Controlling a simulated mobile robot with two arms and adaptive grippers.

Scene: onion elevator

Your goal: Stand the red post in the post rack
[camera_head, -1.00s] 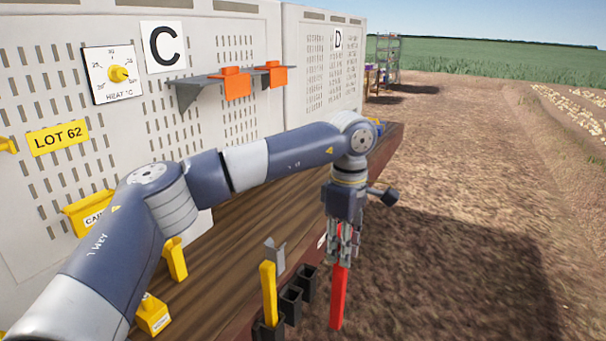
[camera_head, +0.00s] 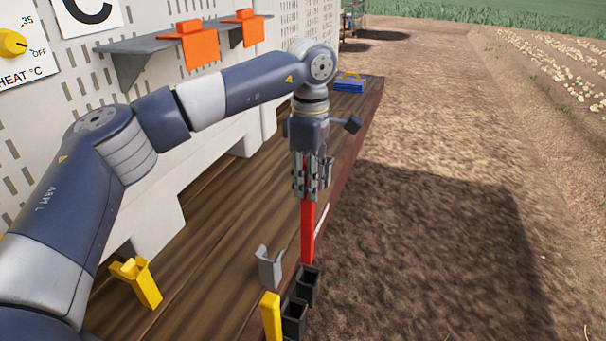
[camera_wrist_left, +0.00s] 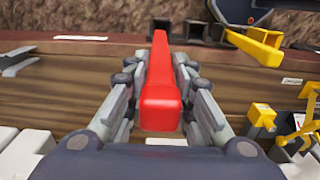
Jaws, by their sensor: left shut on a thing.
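The red post (camera_head: 308,236) hangs upright from my left gripper (camera_head: 309,188), which is shut on its upper part. It also shows between the fingers in the left wrist view (camera_wrist_left: 160,105). The post rack (camera_head: 294,318) is a row of black square sockets along the table's front edge. The post's lower end lines up with the far socket (camera_head: 307,287); I cannot tell whether it is above, behind or just inside its mouth. My right gripper is not in view.
A grey bracket (camera_head: 269,267) stands beside the rack on the wooden table (camera_head: 215,255). A yellow holder (camera_head: 138,281) is at the left. Orange clips (camera_head: 198,44) sit on a wall shelf. A blue item (camera_head: 350,83) lies at the table's far end.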

